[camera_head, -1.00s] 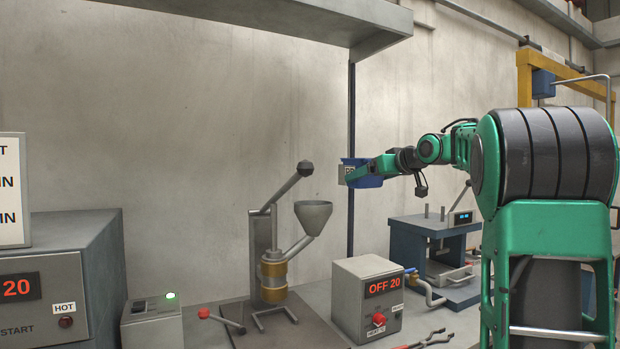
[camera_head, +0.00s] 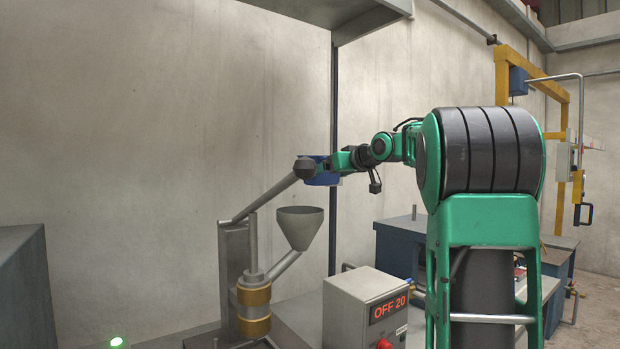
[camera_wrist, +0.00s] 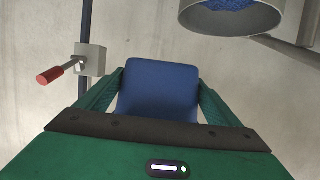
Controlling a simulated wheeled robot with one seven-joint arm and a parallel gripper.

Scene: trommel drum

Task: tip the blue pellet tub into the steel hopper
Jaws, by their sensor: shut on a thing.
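The blue tub (camera_head: 322,180) is held up above and slightly right of the steel hopper (camera_head: 300,226) in the head view. The black ball of a lever partly covers it. My gripper (camera_head: 340,164) is shut on the tub. In the wrist view the tub (camera_wrist: 158,95) sits between both green fingers; its mouth and contents are hidden. A round grey vessel, apparently the hopper (camera_wrist: 228,24), is cut off at the top right with blue pellets inside. Tub and hopper look apart there. How far the tub is tilted I cannot tell.
The lever (camera_head: 270,196) slants up beside the hopper, its ball (camera_head: 304,168) overlapping the tub in view. A control box (camera_head: 372,308) reading OFF 20 stands below right. A grey shelf (camera_head: 340,14) hangs above. The wrist view shows a red-handled lever (camera_wrist: 50,76) at left.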

